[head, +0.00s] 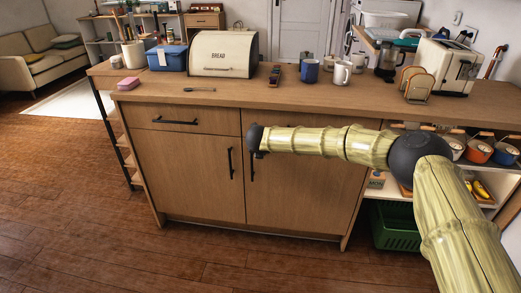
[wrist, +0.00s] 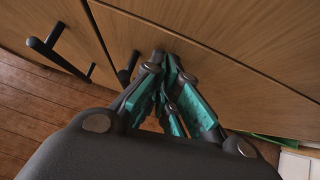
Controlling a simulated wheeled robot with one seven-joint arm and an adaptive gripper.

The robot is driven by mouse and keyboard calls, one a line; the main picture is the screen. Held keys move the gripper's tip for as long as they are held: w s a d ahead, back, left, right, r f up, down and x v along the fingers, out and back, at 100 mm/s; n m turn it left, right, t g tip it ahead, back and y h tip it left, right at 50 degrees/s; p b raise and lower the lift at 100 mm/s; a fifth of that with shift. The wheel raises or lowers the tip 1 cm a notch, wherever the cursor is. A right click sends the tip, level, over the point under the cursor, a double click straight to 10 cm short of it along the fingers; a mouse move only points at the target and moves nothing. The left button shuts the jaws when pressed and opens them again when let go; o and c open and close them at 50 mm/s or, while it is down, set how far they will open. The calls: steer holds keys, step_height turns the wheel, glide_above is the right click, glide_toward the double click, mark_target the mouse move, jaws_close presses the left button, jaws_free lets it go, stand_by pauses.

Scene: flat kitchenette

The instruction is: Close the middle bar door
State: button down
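The wooden bar cabinet (head: 185,215) has a left door (head: 185,165) and a middle door (head: 300,195), each with a dark vertical handle near their shared seam. The middle door looks flush or nearly flush with the front; my arm hides its upper part and I cannot tell whether a small gap remains. Its handle (head: 252,168) hangs just below my gripper (head: 255,139). In the wrist view, my gripper (wrist: 165,58) has its teal-padded fingers together at the tips, with nothing visible between them. The tips are close to the wooden front, beside the middle handle (wrist: 128,70); contact is unclear.
The counter top (head: 150,95) holds a bread box (head: 223,55), mugs and a toaster (head: 447,65). Open shelves with bowls lie at the right, above a green crate (head: 395,228). The wooden floor (head: 80,215) in front is clear.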

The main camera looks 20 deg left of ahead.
steer(key=shift+w+d+r, duration=0.15)
steer(key=shift+w+r, duration=0.4)
steer(key=shift+r, duration=0.3)
steer(key=s+f+v, duration=0.1)
steer(key=v, duration=1.1)
steer(key=s+d+f+n+g, duration=0.1)
steer(key=s+d+f+n, duration=0.55)
steer(key=f, duration=0.35)
steer(key=s+d+f+n, duration=0.5)
steer(key=s+d+f, duration=0.15)
steer(key=f, duration=0.25)
steer(key=s+d+f+n+g, duration=0.1)
steer(key=s+d+f+n, duration=0.5)
steer(key=f, duration=0.4)
steer(key=s+d+f+n+g, duration=0.2)
steer(key=s+d+f+n, duration=0.35)
steer(key=s+d, duration=0.55)
steer(key=s+d+n+g+h, duration=0.3)
steer(key=s+d+n, duration=0.6)
steer(key=s+d, duration=1.35)
step_height(320, 180, up, 13)
steer(key=s+a+g+p, duration=0.1)
steer(key=p, duration=1.2)
steer(key=shift+s+f+g, duration=0.2)
steer(key=shift+s+g, duration=0.1)
steer(key=shift+s, duration=0.05)
steer(key=c, duration=2.2)
jaws_free()
steer(key=shift+a, duration=0.15)
